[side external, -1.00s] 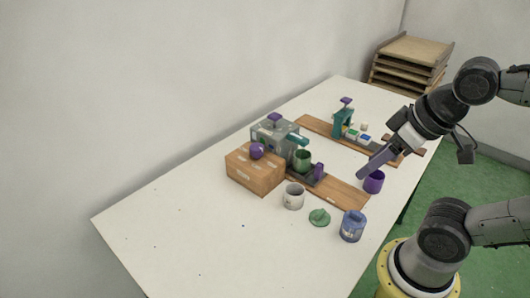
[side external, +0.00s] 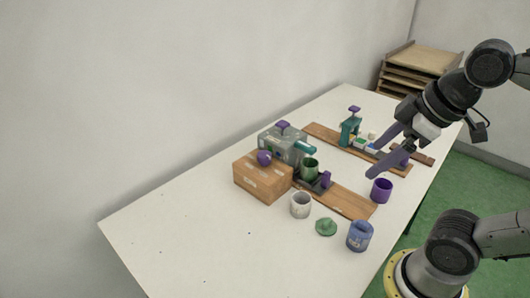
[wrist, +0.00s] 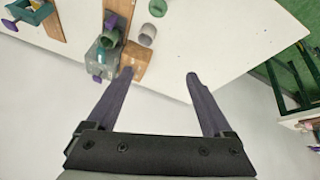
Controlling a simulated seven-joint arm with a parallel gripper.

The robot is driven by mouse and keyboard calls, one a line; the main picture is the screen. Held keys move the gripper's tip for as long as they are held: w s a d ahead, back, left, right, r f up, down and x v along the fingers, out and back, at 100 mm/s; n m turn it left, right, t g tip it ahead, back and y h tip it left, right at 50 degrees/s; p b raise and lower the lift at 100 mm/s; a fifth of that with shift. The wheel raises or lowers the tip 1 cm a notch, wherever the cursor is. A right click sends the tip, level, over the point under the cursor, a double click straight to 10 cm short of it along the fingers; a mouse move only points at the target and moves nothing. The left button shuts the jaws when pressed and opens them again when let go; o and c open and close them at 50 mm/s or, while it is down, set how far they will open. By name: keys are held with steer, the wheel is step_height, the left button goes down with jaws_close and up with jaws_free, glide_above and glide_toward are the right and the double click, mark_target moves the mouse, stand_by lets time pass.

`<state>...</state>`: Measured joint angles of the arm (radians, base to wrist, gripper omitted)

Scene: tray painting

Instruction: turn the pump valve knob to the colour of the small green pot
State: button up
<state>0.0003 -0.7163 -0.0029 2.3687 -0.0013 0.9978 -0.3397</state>
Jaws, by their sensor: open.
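The pump is a grey box (side external: 285,144) with a teal spout and a purple knob (side external: 283,125) on top; it also shows in the wrist view (wrist: 100,53). A round purple knob (side external: 264,158) shows in front of the pump, above the cardboard box; I cannot tell what it is fixed to. The small green pot (side external: 309,170) stands under the spout and shows in the wrist view (wrist: 111,37). My gripper (side external: 373,160) is open and empty, above the table to the right of the pump. Its fingers (wrist: 160,74) are wide apart in the wrist view. Valve colour marks are too small to read.
A cardboard box (side external: 260,183) stands against the pump's front. A whitish pot (side external: 300,206), green lid (side external: 326,228), blue pot (side external: 360,237) and purple pot (side external: 381,191) stand nearby. A teal stand (side external: 349,132) is at the back. The table's left part is clear.

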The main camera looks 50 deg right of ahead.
steer(key=w+r+n+g, duration=0.1)
steer(key=w+r+n, duration=0.4)
steer(key=w+r, duration=0.3)
steer(key=n+g, duration=0.4)
glide_above(265, 154)
step_height(265, 154, down, 14)
steer(key=r, duration=0.1)
step_height(265, 154, down, 15)
steer(key=shift+r, duration=0.15)
jaws_close()
